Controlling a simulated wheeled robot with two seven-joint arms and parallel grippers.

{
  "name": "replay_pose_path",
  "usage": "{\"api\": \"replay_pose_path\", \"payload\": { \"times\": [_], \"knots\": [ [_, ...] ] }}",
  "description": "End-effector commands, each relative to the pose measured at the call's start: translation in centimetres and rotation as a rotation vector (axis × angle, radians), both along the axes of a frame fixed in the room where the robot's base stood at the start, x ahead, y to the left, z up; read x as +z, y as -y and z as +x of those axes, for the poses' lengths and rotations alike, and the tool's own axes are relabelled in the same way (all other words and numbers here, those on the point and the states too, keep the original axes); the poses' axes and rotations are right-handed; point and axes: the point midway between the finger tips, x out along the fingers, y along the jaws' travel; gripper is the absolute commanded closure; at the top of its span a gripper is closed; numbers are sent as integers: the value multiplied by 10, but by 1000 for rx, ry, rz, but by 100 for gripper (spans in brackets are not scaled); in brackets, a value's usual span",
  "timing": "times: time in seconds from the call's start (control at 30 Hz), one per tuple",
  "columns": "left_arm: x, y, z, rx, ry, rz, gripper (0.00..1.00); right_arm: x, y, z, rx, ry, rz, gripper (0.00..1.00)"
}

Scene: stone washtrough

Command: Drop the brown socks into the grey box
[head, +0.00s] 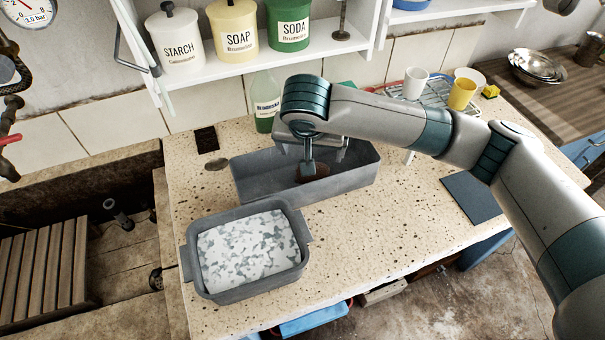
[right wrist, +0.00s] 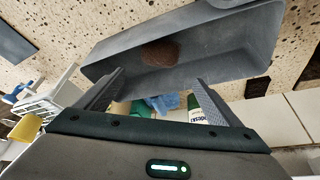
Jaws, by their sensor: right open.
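The grey box (head: 350,184) is a long open trough on the speckled stone counter. The brown socks (head: 319,171) lie inside it on the floor, as one dark brown bundle. In the right wrist view the brown socks (right wrist: 160,53) rest inside the grey box (right wrist: 235,85), apart from my fingers. My right gripper (head: 311,158) is over the box, pointing down, with its fingers partly hiding the socks in the head view. In the right wrist view my right gripper (right wrist: 159,79) is open with nothing between its fingers. My left gripper is not in view.
A grey tub (head: 240,293) of foamy water stands in front of the box. A green bottle (head: 265,103) stands behind it. A dish rack with cups (head: 462,94) is at the back right. A dark mat (head: 471,197) lies at right. A shelf with canisters hangs above.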

Motion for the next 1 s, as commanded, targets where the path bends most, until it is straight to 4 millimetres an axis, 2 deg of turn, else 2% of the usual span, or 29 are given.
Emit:
{"api": "replay_pose_path", "payload": {
  "times": [0.2,0.4,0.7,1.0],
  "knots": [
    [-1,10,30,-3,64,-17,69,41,-4,-18,3,3,3,12],
    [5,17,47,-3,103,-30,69,79,-5,-32,1,7,0,12],
    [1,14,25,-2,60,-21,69,110,-7,-47,0,3,0,12],
    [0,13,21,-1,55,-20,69,117,-7,-51,-1,0,0,12]
  ]
}}
